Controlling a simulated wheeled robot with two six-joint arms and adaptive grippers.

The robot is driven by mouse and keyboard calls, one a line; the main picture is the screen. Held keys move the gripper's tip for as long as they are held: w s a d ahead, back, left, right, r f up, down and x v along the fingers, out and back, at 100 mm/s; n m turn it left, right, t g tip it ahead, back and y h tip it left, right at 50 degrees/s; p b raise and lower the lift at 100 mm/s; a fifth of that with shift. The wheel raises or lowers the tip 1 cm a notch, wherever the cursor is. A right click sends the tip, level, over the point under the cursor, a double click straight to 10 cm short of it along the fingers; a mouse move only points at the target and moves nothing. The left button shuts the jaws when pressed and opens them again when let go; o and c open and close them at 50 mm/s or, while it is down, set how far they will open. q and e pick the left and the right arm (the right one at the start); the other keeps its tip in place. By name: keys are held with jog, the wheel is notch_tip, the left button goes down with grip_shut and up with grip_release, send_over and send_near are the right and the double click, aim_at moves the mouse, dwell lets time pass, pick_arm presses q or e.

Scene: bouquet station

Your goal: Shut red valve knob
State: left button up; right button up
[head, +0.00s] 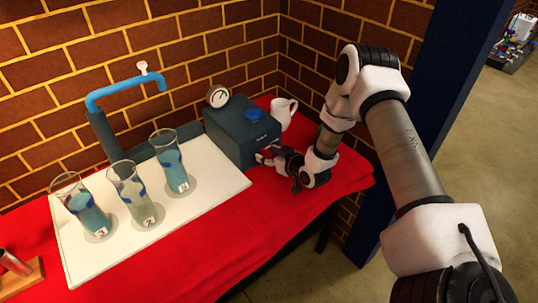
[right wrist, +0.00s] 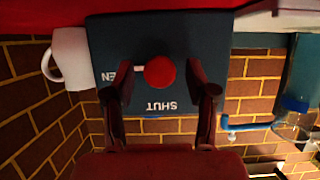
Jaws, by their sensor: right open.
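The red valve knob (right wrist: 160,72) is on the front of a dark blue-grey box (head: 236,138). In the right wrist view a short pale pointer sticks out from its left side, toward the partly hidden label ending in "EN". The word "SHUT" (right wrist: 161,105) is upside down below the knob. My right gripper (head: 266,156) is open, with one finger on each side of the knob; I cannot tell whether they touch it. In the head view the gripper hides the knob. My left gripper is not in view.
A white board (head: 205,203) holds three glass vases with bluish contents. A blue tap pipe (head: 120,88) rises behind them. A gauge (head: 218,96) and a blue cap (head: 253,114) are on the box. A white mug (head: 284,113) stands behind it, near the brick wall.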

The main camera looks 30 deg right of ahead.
grip_shut()
jog(key=shift+n, duration=0.3)
jog(key=shift+a+n+h+p, duration=0.2)
jog(key=shift+n+h+p, duration=0.15)
jog(key=shift+n+h, duration=0.7)
jog(key=n+h, duration=0.1)
jog(key=n+t, duration=0.1)
jog(key=n, duration=0.1)
jog(key=shift+s+a+f+h, duration=0.1)
jog(key=shift+a+f+h, duration=0.1)
jog(key=shift+h, duration=0.15)
jog(key=n, duration=0.1)
jog(key=n+h, duration=0.1)
jog(key=n, duration=0.1)
jog(key=n+t+h, duration=0.1)
jog(key=shift+f+n+b, duration=0.25)
jog(key=shift+b, duration=0.15)
jog(key=shift+n+t+h+b, duration=0.4)
jog(key=shift+n+t, duration=0.5)
jog(key=shift+n, duration=0.8)
